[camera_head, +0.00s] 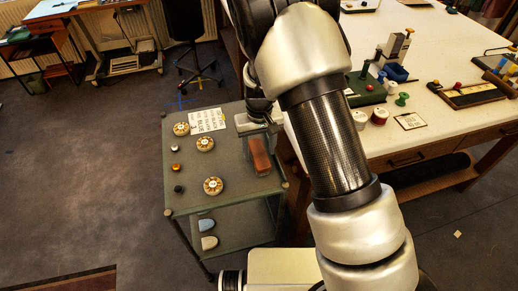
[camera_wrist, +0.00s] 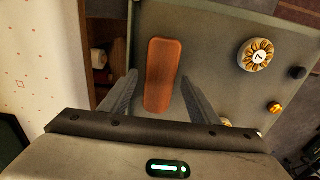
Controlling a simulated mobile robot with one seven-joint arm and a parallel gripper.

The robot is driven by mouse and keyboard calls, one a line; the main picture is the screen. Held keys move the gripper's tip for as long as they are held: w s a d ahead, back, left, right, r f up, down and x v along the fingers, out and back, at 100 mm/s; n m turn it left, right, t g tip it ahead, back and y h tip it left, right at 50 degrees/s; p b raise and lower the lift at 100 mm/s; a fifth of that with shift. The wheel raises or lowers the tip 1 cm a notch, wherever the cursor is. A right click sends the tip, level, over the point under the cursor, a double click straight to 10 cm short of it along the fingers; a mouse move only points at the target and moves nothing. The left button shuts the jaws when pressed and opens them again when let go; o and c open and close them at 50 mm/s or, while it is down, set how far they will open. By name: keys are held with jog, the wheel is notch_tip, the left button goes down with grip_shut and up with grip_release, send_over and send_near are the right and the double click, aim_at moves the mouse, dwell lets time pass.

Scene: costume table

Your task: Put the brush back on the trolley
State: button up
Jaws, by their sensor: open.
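The brush (camera_head: 260,156) shows as a reddish-brown oblong block near the right edge of the grey-green trolley's top (camera_head: 222,182). It appears to lie flat there. In the wrist view the brush (camera_wrist: 163,62) lies lengthwise between the two fingers of my gripper (camera_wrist: 160,78), with a visible gap on each side. My gripper is open and holds nothing. In the head view my gripper (camera_head: 262,124) is at the trolley's right side, just behind the brush, partly hidden by my arm. The height of the fingers above the trolley top is hard to tell.
Several round dials (camera_head: 213,186), small knobs (camera_head: 176,167) and a lettered card (camera_head: 207,121) occupy the trolley's left and back. A large white table (camera_head: 440,120) with spools and tools stands close on the right.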

notch_tip(320, 180, up, 11)
notch_tip(320, 180, up, 7)
send_over(259, 153)
jog(key=s+d, duration=0.2)
jog(key=d, duration=0.1)
jog(key=s+d+r+m+t, duration=0.1)
jog(key=s+d+r, duration=0.4)
jog(key=s, duration=0.5)
jog(key=s+d+r+m+t, duration=0.2)
jog(key=s+d+r+t, duration=0.2)
jog(key=s, duration=0.7)
notch_tip(259, 153, up, 5)
jog(key=shift+d+f+p, duration=0.2)
jog(key=shift+d+p, duration=0.1)
jog(key=shift+d, duration=0.85)
